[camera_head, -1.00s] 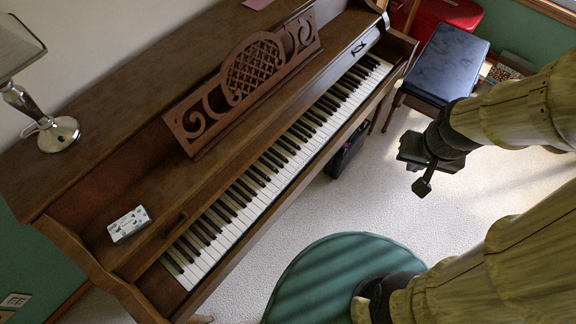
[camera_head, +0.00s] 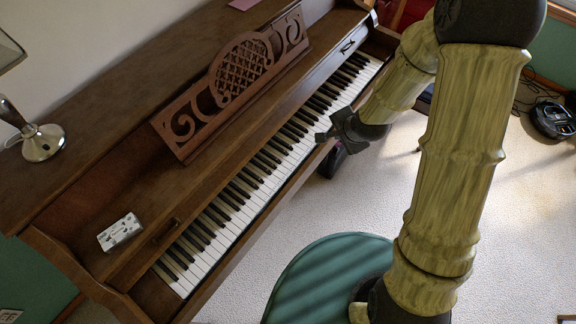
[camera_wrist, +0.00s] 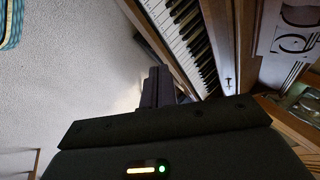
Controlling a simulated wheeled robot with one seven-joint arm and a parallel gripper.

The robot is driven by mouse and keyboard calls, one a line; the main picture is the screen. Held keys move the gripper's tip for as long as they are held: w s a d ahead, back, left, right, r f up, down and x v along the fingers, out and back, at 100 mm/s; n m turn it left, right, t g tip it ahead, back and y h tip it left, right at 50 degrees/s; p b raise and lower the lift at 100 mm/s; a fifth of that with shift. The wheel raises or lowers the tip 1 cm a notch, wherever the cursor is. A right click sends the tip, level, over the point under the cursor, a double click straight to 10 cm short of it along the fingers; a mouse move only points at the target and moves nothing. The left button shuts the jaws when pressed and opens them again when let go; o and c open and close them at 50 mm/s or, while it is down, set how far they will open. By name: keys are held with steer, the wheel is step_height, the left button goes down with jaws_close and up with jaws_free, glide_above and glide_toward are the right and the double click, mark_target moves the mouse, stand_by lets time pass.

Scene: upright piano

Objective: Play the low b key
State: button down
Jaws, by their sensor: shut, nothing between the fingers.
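The piano keyboard (camera_head: 225,212) runs diagonally from the lower left to the upper right in the head view. Its low end lies at the lower left, nearest the small white box. No single key can be told as the low b. My gripper (camera_head: 322,137) is shut and empty, near the front edge of the keys around the middle-to-upper part of the keyboard. I cannot tell whether it touches a key. In the wrist view the keys (camera_wrist: 183,30) show beyond the dark gripper body, and the shut fingers (camera_wrist: 157,86) point toward the keyboard side.
The carved music stand (camera_head: 235,80) stands above the keys. A white box (camera_head: 120,232) and a lamp (camera_head: 43,142) sit on the piano at left. A round green stool (camera_head: 325,280) is in front. Carpet (camera_head: 280,235) is clear between stool and piano.

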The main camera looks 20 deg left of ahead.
steer(key=a+f+m+y, duration=0.2)
steer(key=a+f+m, duration=0.1)
steer(key=a+f, duration=0.3)
steer(key=m+y+b, duration=0.1)
steer(key=m+y, duration=0.1)
steer(key=m, duration=0.3)
glide_above(290, 168)
steer(key=shift+t, duration=0.4)
step_height(290, 168, down, 5)
steer(key=shift+r, duration=0.1)
steer(key=f+b, duration=0.3)
steer(key=f, duration=0.1)
steer(key=f+b, duration=0.3)
steer(key=f, duration=0.1)
steer(key=shift+w+f+b, duration=0.2)
steer(key=shift+f+b, duration=0.1)
steer(key=shift+f, duration=0.05)
steer(key=shift+d, duration=0.15)
steer(key=shift+s+a, duration=0.2)
steer(key=shift+s, duration=0.05)
steer(key=shift+w+d, duration=0.1)
steer(key=shift+w, duration=0.05)
